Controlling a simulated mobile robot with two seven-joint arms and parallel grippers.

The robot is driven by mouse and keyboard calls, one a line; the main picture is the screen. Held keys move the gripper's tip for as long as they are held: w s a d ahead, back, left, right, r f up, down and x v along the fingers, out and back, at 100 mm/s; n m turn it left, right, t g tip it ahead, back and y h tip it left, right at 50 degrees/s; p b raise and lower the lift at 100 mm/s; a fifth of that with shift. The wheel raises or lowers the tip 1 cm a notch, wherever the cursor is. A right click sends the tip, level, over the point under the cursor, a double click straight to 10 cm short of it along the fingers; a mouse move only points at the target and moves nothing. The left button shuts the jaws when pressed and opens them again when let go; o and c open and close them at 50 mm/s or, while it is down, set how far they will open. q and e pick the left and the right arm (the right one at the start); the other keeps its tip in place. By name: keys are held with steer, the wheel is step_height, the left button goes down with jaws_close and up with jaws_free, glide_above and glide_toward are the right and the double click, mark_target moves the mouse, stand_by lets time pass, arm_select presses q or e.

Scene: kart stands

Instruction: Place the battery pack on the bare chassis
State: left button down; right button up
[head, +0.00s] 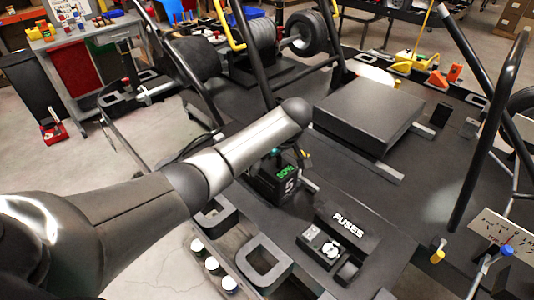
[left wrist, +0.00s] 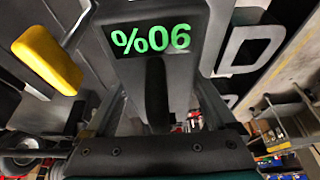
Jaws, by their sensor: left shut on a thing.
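The battery pack (head: 272,187) is a black box with a green percent display and a 5 on it. It is below the end of my left arm in the head view, over the dark chassis floor. My left gripper (head: 290,158) is mostly hidden behind my own arm there. In the left wrist view, the battery pack (left wrist: 125,30) fills the upper middle, its green 90% upside down, and my left gripper (left wrist: 157,95) is shut on it. The chassis (head: 440,175) is a wide dark deck with black tubes. I cannot tell whether the pack touches it.
A box marked FUSES (head: 348,222) and a switch block (head: 322,243) lie right of the pack. A large flat black box (head: 368,108) is behind. Black roll tubes (head: 488,130) rise at the right. Wheels (head: 305,35) and a cluttered bench (head: 75,45) stand farther back.

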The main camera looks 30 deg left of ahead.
arm_select(q)
steer(key=shift+w+f, duration=0.15)
steer(key=shift+f, duration=0.25)
steer(key=shift+f, duration=0.1)
jaws_free()
steer(key=shift+f, duration=0.15)
steer(key=p+v, duration=0.2)
steer(key=v, duration=1)
